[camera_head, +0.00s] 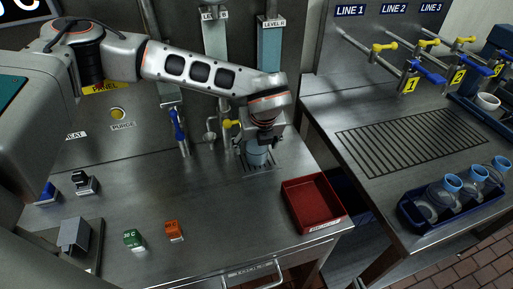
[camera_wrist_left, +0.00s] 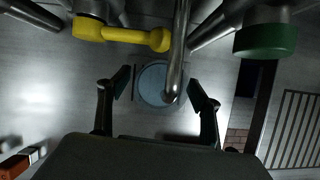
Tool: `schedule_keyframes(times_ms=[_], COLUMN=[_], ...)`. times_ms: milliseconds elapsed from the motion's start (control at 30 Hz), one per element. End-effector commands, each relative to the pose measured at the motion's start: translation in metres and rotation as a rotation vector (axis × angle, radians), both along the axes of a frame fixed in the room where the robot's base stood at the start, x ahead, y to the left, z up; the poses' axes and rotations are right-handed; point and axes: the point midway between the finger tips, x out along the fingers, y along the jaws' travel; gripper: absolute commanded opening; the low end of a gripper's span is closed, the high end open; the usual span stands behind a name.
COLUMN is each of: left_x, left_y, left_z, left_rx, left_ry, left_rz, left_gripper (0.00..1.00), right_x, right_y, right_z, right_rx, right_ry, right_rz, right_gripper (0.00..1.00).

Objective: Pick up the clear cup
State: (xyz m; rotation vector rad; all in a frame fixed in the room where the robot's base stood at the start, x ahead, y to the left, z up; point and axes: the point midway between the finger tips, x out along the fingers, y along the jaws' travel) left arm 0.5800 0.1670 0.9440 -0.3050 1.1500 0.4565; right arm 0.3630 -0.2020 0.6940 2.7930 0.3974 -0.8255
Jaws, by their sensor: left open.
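A clear, bluish cup (camera_head: 257,156) stands on a small drain grate under the spout, partly hidden by my left gripper (camera_head: 262,140). In the left wrist view the cup (camera_wrist_left: 155,86) shows as a pale blue disc, and the metal spout (camera_wrist_left: 178,55) crosses in front of it. The open fingers of my left gripper (camera_wrist_left: 159,87) lie on either side of the cup, with gaps visible. I cannot tell how far down the cup they reach. My right gripper is not in view.
A yellow valve handle (camera_wrist_left: 125,35) and a green knob (camera_wrist_left: 265,40) are close to the gripper. A blue-handled tap (camera_head: 179,125) stands to the left. A red tray (camera_head: 318,222) is at the right front. A blue rack (camera_head: 416,224) of cups sits on the right-hand bench.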

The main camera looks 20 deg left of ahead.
Motion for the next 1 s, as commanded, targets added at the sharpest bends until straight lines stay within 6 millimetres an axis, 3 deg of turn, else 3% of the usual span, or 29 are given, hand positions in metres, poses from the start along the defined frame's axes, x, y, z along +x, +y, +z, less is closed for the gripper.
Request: schedule_keyframes(times_ms=[233, 267, 400, 500, 1000], left_x=[0.001, 0.001, 0.001, 0.001, 0.011], left_y=[0.000, 0.000, 0.000, 0.000, 0.001], left_z=[-0.003, -0.003, -0.003, -0.002, 0.009], left_rx=[0.000, 0.000, 0.000, 0.000, 0.000], left_ry=[0.000, 0.000, 0.000, 0.000, -0.002], left_rz=[-0.001, -0.001, -0.001, -0.001, -0.002], left_gripper=[0.64, 0.59, 0.23, 0.15, 0.15], right_x=[0.000, 0.000, 0.000, 0.000, 0.002], right_y=[0.000, 0.000, 0.000, 0.000, 0.000], right_z=[0.000, 0.000, 0.000, 0.001, 0.001], right_rx=[0.000, 0.000, 0.000, 0.000, 0.000], right_ry=[0.000, 0.000, -0.001, -0.001, -0.004], right_rz=[0.000, 0.000, 0.000, 0.000, 0.000], right_gripper=[0.00, 0.00, 0.00, 0.00, 0.00])
